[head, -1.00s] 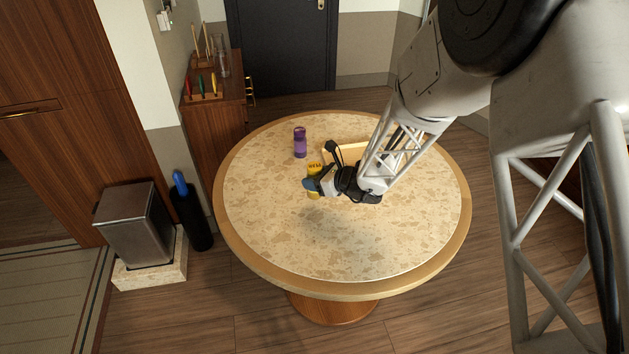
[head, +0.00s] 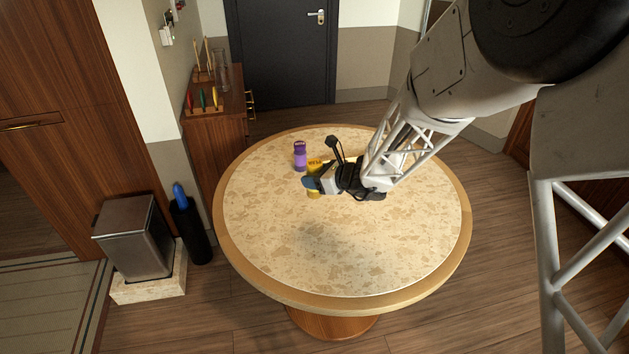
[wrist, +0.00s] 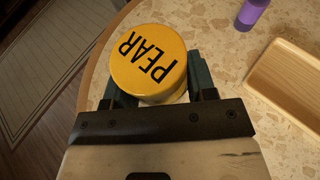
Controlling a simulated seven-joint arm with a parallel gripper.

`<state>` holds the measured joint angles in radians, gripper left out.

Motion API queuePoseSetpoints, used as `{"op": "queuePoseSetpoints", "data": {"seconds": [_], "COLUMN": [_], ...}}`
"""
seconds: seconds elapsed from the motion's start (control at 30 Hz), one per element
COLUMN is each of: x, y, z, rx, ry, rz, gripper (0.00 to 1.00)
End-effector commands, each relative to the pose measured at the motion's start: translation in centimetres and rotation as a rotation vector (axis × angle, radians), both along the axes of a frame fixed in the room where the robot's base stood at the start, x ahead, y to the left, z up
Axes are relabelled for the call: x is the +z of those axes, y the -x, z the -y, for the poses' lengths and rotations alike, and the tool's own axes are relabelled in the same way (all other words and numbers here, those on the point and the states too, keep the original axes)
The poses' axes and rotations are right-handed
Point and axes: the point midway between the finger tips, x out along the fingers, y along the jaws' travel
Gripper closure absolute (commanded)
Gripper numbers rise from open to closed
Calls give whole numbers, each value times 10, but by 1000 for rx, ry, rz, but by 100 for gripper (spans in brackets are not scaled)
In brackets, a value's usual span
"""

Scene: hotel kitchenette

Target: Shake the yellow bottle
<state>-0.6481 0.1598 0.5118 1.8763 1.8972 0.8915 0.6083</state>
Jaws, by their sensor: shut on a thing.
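The yellow bottle (head: 314,163) is upright in my gripper (head: 313,183), held above the round table. In the wrist view the gripper (wrist: 157,84) has one dark finger on each side of the yellow bottle (wrist: 148,62), shut on it. Its round yellow lid faces the camera and reads "PEAR". The bottle's lower part is mostly hidden by the lid and the fingers in the wrist view.
A purple bottle (head: 300,157) stands on the round table (head: 270,240), just behind and left of the yellow one. A shallow wooden tray (wrist: 290,75) lies to the right, mostly hidden by my arm in the head view. The table's front half is clear.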

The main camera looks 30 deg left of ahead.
Motion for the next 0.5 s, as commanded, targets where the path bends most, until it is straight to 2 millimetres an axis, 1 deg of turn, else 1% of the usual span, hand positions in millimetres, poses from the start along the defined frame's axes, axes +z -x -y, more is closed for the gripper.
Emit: {"op": "queuePoseSetpoints", "data": {"seconds": [0.03,0.1,0.17,0.27,0.4,0.43,0.5], "x": [-21,-41,-44,-38,5,9,8], "y": [1,1,0,0,0,0,1], "z": [1,1,0,0,0,0,0], "rx": [-1,-2,-1,-1,0,0,0], "ry": [5,5,2,0,-3,-1,2], "rz": [-8,-7,-3,0,4,3,-2], "gripper": [78,78,78,78,78,78,78]}}
